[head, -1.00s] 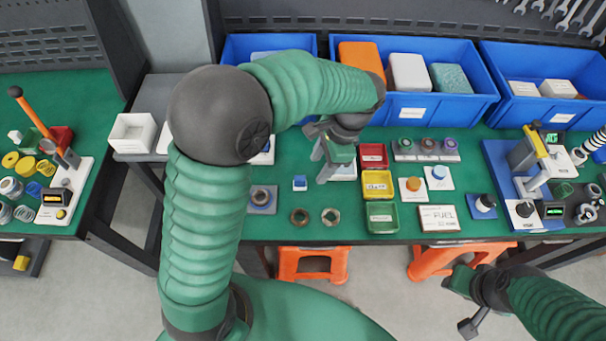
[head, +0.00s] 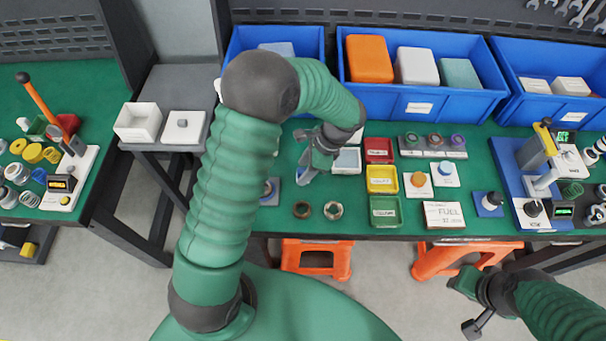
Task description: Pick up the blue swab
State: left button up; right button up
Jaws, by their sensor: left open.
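My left gripper (head: 304,176) is open and points down at the green mat, left of the coloured trays. Its fingers stand over the spot where a small blue-and-white item lay earlier, which looks like the blue swab. That item is now hidden by the fingers, and I cannot tell if they touch it. A blue round piece (head: 445,168) on a white card lies right of the trays, beside an orange one (head: 418,179). My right gripper (head: 468,305) hangs in front of the table's front edge, its fingers apart and empty.
Red (head: 378,144), yellow (head: 381,191) and green (head: 384,223) trays stand right of my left gripper. Two metal rings (head: 302,210) (head: 334,211) lie in front of it. Blue bins (head: 419,107) line the back. A FUEL card (head: 443,224) lies at the front.

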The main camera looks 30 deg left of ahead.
pick_arm(q)
jog(key=shift+a+f, duration=0.1)
jog(key=shift+f, duration=0.6)
jog(key=shift+s+a, duration=0.1)
jog(key=shift+a, duration=0.15)
jog(key=c, duration=0.6)
grip_shut()
jog(key=shift+d, duration=0.15)
jog(key=shift+r, duration=0.1)
jog(key=shift+r, duration=0.45)
jog(key=r, duration=0.2)
jog(key=shift+s+d+r, duration=0.15)
jog(key=shift+s+r, duration=0.15)
jog(key=s+d, duration=0.2)
jog(key=s, duration=0.2)
jog(key=s+d+r, duration=0.1)
jog(key=s+d, duration=0.2)
jog(key=s, duration=0.1)
jog(key=s+d, duration=0.3)
jog(key=s, duration=0.1)
jog(key=shift+s+d+r, duration=0.15)
jog(key=shift+s+r, duration=0.05)
jog(key=shift+s, duration=0.2)
